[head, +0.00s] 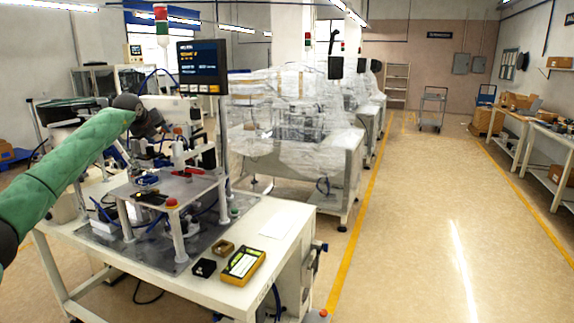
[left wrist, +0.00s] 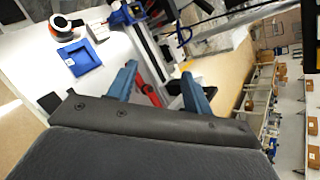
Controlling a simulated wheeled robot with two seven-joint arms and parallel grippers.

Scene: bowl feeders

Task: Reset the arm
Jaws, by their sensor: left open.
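My left arm, in a green sleeve (head: 70,165), reaches in from the left of the head view over the workbench. Its dark wrist (head: 130,103) is above the bench's back left part, and the jaws are hard to make out there against the machinery. In the left wrist view my left gripper (left wrist: 162,88) shows two blue fingers spread apart, with nothing held between them. A red part (left wrist: 147,88) shows beyond the fingers. My right gripper is in neither view.
The white workbench (head: 255,245) carries a raised fixture plate (head: 165,188), a monitor (head: 202,66), a yellow meter (head: 243,265) and a small black box (head: 204,268). A blue tray (left wrist: 79,57) shows in the left wrist view. Open floor (head: 440,210) lies to the right.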

